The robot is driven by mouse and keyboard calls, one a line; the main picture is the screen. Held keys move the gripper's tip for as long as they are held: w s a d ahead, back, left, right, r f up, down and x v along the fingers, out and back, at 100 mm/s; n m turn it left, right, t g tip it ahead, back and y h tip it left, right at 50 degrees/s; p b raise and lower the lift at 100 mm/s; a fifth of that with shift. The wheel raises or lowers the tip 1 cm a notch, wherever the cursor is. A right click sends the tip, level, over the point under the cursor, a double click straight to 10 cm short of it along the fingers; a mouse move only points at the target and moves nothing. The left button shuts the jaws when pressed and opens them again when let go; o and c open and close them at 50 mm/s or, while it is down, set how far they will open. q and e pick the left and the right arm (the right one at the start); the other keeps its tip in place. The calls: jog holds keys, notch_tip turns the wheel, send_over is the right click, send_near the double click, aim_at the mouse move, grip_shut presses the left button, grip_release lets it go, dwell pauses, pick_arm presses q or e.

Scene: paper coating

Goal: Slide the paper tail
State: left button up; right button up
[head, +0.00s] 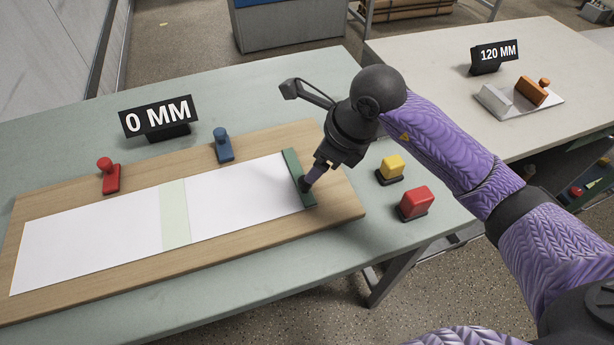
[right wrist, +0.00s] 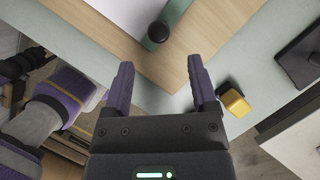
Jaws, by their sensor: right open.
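A long white paper strip (head: 90,247) with a pale green band (head: 175,214) lies on a wooden board (head: 345,200). A dark green bar (head: 292,166) crosses the paper's right end. Its dark round knob shows in the right wrist view (right wrist: 158,32). My right gripper (head: 311,178) is over the bar's lower part and hides some of it. In the wrist view my right gripper (right wrist: 160,66) is open, with the knob just beyond its fingertips and nothing between the fingers. My left gripper is not in view.
A red stamp-like piece (head: 110,180) and a blue one (head: 223,147) stand on the board's far edge, before a "0 MM" sign (head: 158,118). Yellow (head: 391,167) and red (head: 416,202) blocks sit right of the board. A second table (head: 420,62) holds a "120 MM" sign (head: 494,53).

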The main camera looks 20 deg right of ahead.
jog(key=b+x, duration=0.1)
jog(key=x, duration=0.5)
jog(key=shift+w+a+f, duration=0.1)
jog(key=shift+a+f, duration=0.05)
jog(key=shift+f, duration=0.15)
jog(key=shift+r, duration=0.1)
grip_shut()
dwell(0.9)
